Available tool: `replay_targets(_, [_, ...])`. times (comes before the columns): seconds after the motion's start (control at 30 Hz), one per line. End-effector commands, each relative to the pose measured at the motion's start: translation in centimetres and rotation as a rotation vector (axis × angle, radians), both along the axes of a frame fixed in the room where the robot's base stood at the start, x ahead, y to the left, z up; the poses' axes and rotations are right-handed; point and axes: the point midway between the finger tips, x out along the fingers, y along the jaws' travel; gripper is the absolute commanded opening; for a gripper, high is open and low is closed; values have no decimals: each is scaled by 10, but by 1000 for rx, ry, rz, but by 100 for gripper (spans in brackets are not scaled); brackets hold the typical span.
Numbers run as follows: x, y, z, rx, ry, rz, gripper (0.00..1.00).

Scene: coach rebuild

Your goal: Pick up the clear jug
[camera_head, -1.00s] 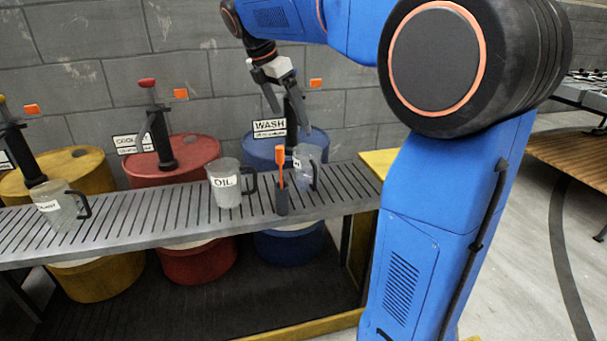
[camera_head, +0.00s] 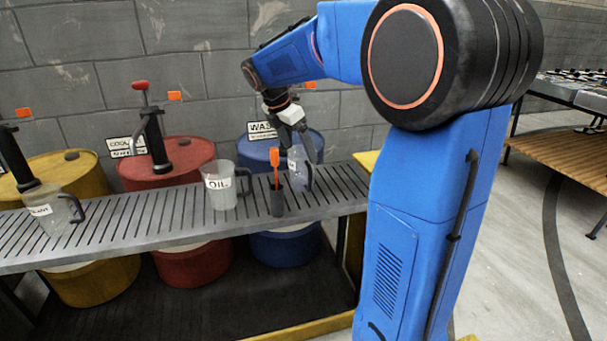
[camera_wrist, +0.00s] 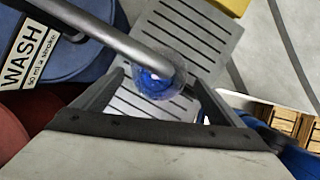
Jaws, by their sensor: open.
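In the wrist view the round, bluish top of the jug (camera_wrist: 160,82) lies between the two fingers. My gripper (camera_head: 298,143) is open and points down at the jug, close to its rim; it also shows in the wrist view (camera_wrist: 152,78). I cannot tell whether a finger touches the jug. Two similar jugs stand farther left, one marked OIL (camera_head: 220,186) and one partly readable as "LANT" (camera_head: 52,212).
A grey tube (camera_wrist: 110,32) crosses above the jug in the wrist view. Yellow (camera_head: 75,172), red (camera_head: 190,152) and blue (camera_head: 255,155) drums stand behind the shelf.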

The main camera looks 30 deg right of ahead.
Motion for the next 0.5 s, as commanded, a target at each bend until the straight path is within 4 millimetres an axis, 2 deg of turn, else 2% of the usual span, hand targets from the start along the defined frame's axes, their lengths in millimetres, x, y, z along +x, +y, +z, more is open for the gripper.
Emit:
replay_targets(0.2, [3,-12,-25,1,2,-1,91])
replay_targets(0.5, [3,-13,-29,1,1,0,91])
